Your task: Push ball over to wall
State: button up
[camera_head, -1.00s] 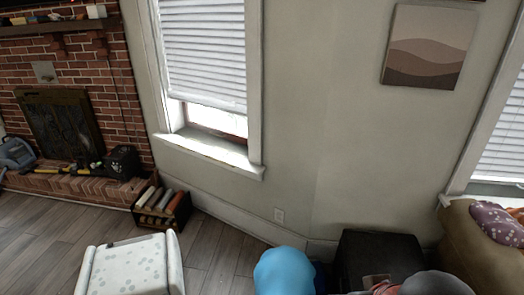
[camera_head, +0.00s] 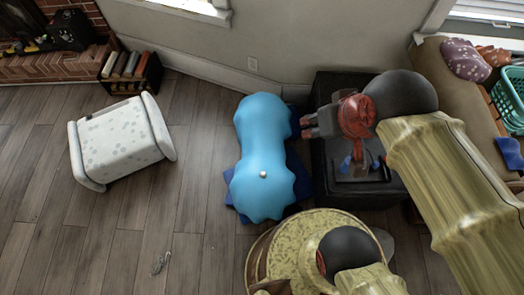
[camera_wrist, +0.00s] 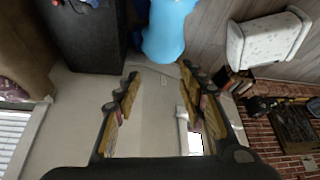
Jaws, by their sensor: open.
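The ball is a blue peanut-shaped one (camera_head: 262,140) with a small white plug. It lies lengthwise on the wood floor, its far end close to the baseboard of the grey wall (camera_head: 300,42); whether it touches the wall is unclear. In the wrist view the ball (camera_wrist: 168,30) shows at the top centre, with the wall (camera_wrist: 150,125) below. My gripper (camera_head: 306,127) is open and empty, to the right of the ball and over the dark box, fingers toward the ball. Its two fingers also show spread in the wrist view (camera_wrist: 159,85). I see no contact with the ball.
A black box (camera_head: 330,88) stands just right of the ball, under my gripper. A white spotted stool (camera_head: 120,142) stands at left, with a book crate (camera_head: 130,72) behind it. A tan sofa (camera_head: 440,65) and green basket (camera_head: 508,98) are at right. Floor between stool and ball is clear.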

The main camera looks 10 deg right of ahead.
aim_at(261, 119)
jog(key=u, duration=1.75)
jog(key=k+l+u, duration=0.15)
jog(key=u, duration=0.3)
jog(key=k+l+u, duration=0.1)
jog(key=u, duration=0.35)
jog(key=k+u, duration=0.2)
jog(key=u, duration=0.25)
jog(key=k, duration=0.5)
